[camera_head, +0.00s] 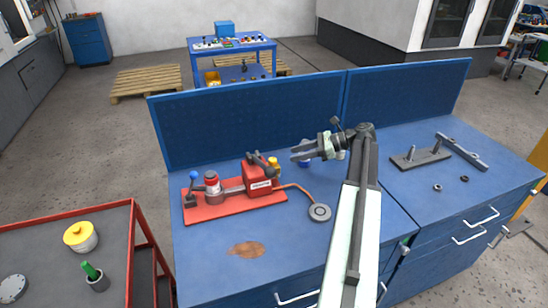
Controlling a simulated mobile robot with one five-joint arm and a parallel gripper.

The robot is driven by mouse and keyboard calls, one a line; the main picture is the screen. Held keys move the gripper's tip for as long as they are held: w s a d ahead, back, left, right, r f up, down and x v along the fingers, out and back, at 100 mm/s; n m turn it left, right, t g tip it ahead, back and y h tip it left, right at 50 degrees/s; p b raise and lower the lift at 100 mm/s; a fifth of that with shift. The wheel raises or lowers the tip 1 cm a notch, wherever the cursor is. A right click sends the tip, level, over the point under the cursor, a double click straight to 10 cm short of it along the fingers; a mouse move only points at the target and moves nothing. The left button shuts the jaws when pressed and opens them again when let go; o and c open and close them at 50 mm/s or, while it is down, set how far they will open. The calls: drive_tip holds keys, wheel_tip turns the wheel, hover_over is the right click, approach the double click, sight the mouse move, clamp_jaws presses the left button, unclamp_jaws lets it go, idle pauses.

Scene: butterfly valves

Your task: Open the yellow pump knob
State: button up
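A red hand pump (257,182) stands on a red base plate on the blue workbench, left of my gripper. A small yellow knob (275,165) is on the pump's far right side, partly hidden by the pump body and its dark lever. My gripper (293,153) is above the bench, just right of the yellow knob in the picture, with its fingers pointing left. The fingers look apart, with nothing between them. It appears clear of the knob; the exact distance cannot be told.
A blue object (305,145) is partly hidden behind my gripper. A hose runs from the pump to a grey disc (319,212). A blue back panel (250,120) rises behind the bench. A metal fixture (421,157) stands right. A red cart (40,238) is left.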

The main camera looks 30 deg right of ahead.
sight(275, 159)
drive_tip(key=b+x, duration=0.2)
drive_tip(key=x, duration=0.5)
drive_tip(key=shift+w+a+f+b, duration=0.2)
drive_tip(key=shift+a+b, duration=0.1)
drive_tip(key=shift+b, duration=0.1)
